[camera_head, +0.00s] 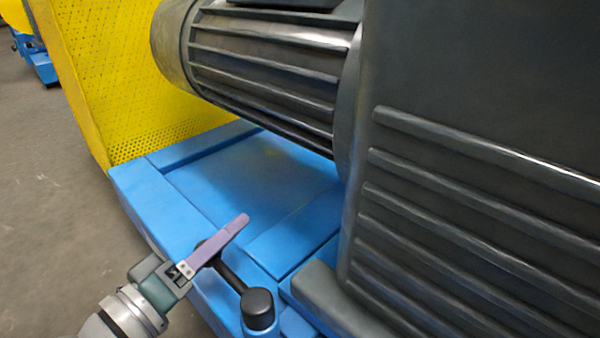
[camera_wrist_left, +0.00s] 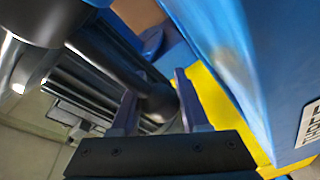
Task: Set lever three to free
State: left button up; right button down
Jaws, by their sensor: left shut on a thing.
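A black lever (camera_head: 232,274) sits on the blue machine base, with a round dark cap at its pivot. Its rod runs up and left from the cap to my left gripper (camera_head: 222,238). The gripper's purple finger hides most of the lever's end. In the left wrist view, the lever's dark ball knob (camera_wrist_left: 158,103) sits between the two purple fingers of the left gripper (camera_wrist_left: 155,92), which is shut on it. The rod leads up and left from the knob to a large dark hub. My right gripper is not in view. I cannot read which lever number this is.
A grey ribbed motor (camera_head: 265,75) overhangs the blue base (camera_head: 245,185), behind the lever. A large dark finned housing (camera_head: 470,200) stands close at right. A yellow perforated guard (camera_head: 110,80) is at back left. Open grey floor lies at left. A cut-off label (camera_wrist_left: 311,122) is unreadable.

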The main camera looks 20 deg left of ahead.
pick_arm(q)
grip_shut()
dwell(0.8)
